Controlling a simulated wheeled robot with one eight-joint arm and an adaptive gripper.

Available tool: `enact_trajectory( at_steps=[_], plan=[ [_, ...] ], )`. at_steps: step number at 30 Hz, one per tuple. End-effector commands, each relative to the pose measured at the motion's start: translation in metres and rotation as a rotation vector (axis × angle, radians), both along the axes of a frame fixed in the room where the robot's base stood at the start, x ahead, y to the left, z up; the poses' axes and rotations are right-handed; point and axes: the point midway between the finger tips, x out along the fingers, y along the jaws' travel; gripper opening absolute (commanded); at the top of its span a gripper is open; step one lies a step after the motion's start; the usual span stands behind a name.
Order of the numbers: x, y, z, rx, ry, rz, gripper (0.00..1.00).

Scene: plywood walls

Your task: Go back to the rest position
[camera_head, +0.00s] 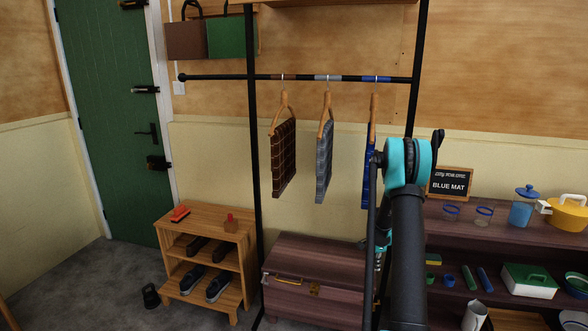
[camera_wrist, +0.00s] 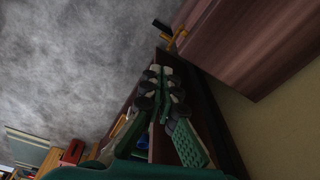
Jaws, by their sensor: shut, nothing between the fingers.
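My arm rises in front of the right part of the clothes rack in the head view, black with a teal joint. In the wrist view my gripper (camera_wrist: 161,72) points away with its dark fingers brought together and nothing between them. Grey floor lies to its left and a dark wooden surface to its right. In the head view the gripper end is mostly hidden behind the arm.
A clothes rack (camera_head: 252,150) holds several hanging cloths. A shoe rack (camera_head: 243,240) and a closed wooden chest (camera_head: 330,252) stand below. A shelf (camera_head: 450,240) with jars and a yellow pot (camera_head: 568,212) is at the right.

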Motion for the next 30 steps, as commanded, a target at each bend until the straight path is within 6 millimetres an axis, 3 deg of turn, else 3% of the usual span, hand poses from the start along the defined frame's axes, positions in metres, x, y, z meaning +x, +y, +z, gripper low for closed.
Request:
enact_trajectory(
  at_steps=[1, 6, 15, 22, 30],
  plan=[
    [-0.009, 0.009, 0.019, -0.001, -0.006, 0.05, 0.0],
    [-0.037, 0.035, 0.071, -0.007, -0.027, 0.232, 0.0],
    [-0.106, 0.079, 0.144, -0.032, -0.066, 0.554, 0.0],
    [-0.169, 0.11, 0.181, -0.063, -0.097, 0.796, 0.0],
    [-0.251, 0.139, 0.201, -0.113, -0.131, 1.076, 0.0]
  ],
)
